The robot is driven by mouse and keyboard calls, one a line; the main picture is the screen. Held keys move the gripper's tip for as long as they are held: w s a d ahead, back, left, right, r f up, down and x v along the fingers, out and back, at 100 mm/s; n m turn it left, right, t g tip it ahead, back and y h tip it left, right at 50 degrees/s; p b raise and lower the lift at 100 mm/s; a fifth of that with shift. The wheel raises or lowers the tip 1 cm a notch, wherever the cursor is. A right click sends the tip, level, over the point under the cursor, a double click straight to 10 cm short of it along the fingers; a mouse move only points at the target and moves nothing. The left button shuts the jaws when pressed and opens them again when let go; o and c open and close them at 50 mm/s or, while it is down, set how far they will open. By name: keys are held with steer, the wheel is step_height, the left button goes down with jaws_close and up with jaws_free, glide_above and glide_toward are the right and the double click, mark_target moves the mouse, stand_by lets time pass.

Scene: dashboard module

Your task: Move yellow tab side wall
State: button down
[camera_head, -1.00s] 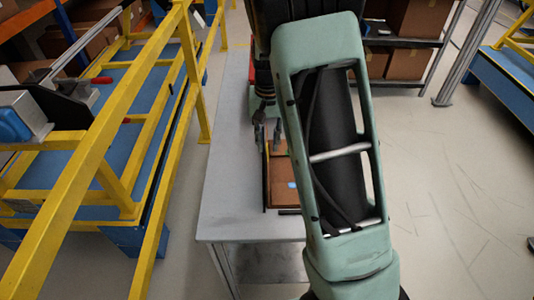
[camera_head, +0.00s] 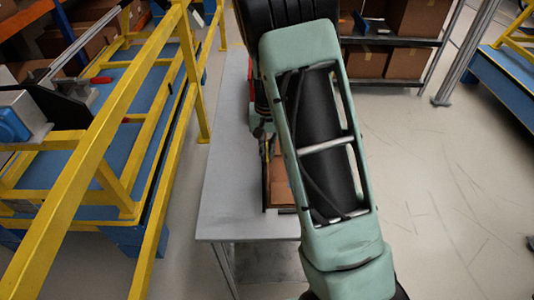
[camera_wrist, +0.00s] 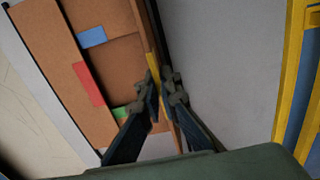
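In the wrist view, a brown side wall with a yellow tab (camera_wrist: 152,64) stands along the right side of a brown box (camera_wrist: 62,55). My gripper (camera_wrist: 159,80) has its dark fingertips close together, one on each side of this wall, just by the yellow tab. The fingers look shut on it; the contact faces are hidden. The box also carries a blue tab (camera_wrist: 91,38), a red tab (camera_wrist: 88,84) and a green tab (camera_wrist: 121,112). In the head view my arm hides most of the box, and only its left edge (camera_head: 266,185) and a brown strip show.
The box sits on a grey table (camera_head: 228,190), whose left side and front edge are clear. A yellow rail frame (camera_head: 110,120) stands left of the table. Shelves with cardboard boxes (camera_head: 410,64) stand behind. Floor is open on the right.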

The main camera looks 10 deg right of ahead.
steer(key=shift+d, duration=0.1)
stand_by(0.4)
steer(key=d+y+b, duration=0.1)
steer(key=y+b, duration=0.1)
steer(key=b, duration=0.1)
steer(key=d+f+y+b, duration=0.1)
steer(key=b, duration=0.2)
steer(key=shift+s+d+t+y+b, duration=0.15)
steer(key=shift+s+t+y+b, duration=0.05)
steer(key=shift+t+y+b, duration=0.2)
steer(key=d+y+b, duration=0.1)
steer(key=y+b, duration=0.1)
steer(key=d+f+y+b, duration=0.1)
steer(key=b, duration=0.2)
steer(key=shift+s+t+y, duration=0.2)
steer(key=shift+t+y, duration=0.2)
steer(key=y+b, duration=0.1)
steer(key=d+f+y+b, duration=0.1)
steer(key=y+b, duration=0.1)
steer(key=shift+s+d+f+t, duration=0.1)
steer(key=shift+s+f+t, duration=0.05)
steer(key=shift+t, duration=0.15)
steer(key=shift+s+d+f+t+y+b, duration=0.1)
steer(key=shift+d+f+t+y+b, duration=0.15)
steer(key=shift+y+b, duration=0.55)
steer(key=shift+d+f+t+y+b, duration=0.1)
steer(key=shift+f+y+b, duration=0.2)
steer(key=shift+y+b, duration=0.45)
steer(key=shift+y, duration=0.25)
